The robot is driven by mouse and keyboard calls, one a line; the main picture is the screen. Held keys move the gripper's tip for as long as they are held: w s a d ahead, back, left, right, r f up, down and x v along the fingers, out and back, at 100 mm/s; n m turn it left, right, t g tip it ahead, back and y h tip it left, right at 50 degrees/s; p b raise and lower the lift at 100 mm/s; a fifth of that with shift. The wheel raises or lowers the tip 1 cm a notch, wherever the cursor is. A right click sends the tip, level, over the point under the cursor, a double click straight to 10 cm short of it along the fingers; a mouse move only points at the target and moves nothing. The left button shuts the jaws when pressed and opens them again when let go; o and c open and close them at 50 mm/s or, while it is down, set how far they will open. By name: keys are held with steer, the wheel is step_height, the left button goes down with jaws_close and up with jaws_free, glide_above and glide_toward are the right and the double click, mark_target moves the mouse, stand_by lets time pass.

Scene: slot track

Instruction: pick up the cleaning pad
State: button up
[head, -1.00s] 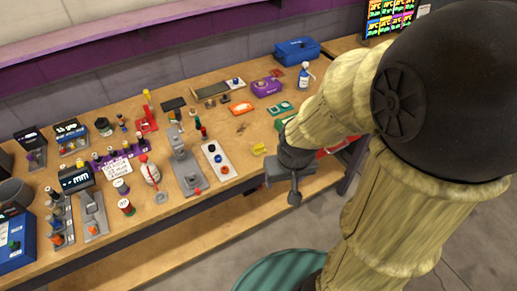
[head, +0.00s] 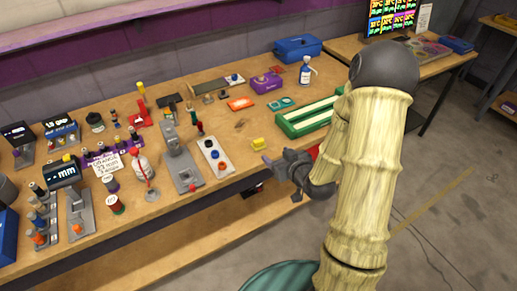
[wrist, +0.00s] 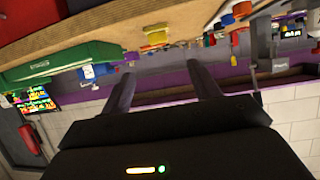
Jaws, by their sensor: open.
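A small yellow block (head: 257,144), which may be the cleaning pad, lies on the bench near its front edge. I cannot make out its texture. It also shows yellow in the wrist view (wrist: 155,38), beyond and between my fingers. My gripper (head: 268,161) is just in front of the bench's front edge, close to the block and apart from it. In the wrist view my gripper (wrist: 163,76) has its two fingers spread, with nothing between them.
A green tray with pale strips (head: 307,118) lies right of the block. A grey plate with coloured knobs (head: 215,156) lies left. An orange piece (head: 240,104), a purple box (head: 266,83) and a spray bottle (head: 305,71) stand behind. Bare wood surrounds the block.

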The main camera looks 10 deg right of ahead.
mark_target(260, 142)
steer(key=shift+w, duration=0.1)
stand_by(0.3)
steer(key=b+x, duration=0.1)
steer(key=x, duration=1)
steer(key=shift+w, duration=0.3)
steer(key=shift+w+a+f, duration=0.1)
steer(key=shift+w, duration=0.15)
steer(key=shift+p+x, duration=0.55)
steer(key=shift+x, duration=2.05)
steer(key=shift+f, duration=0.2)
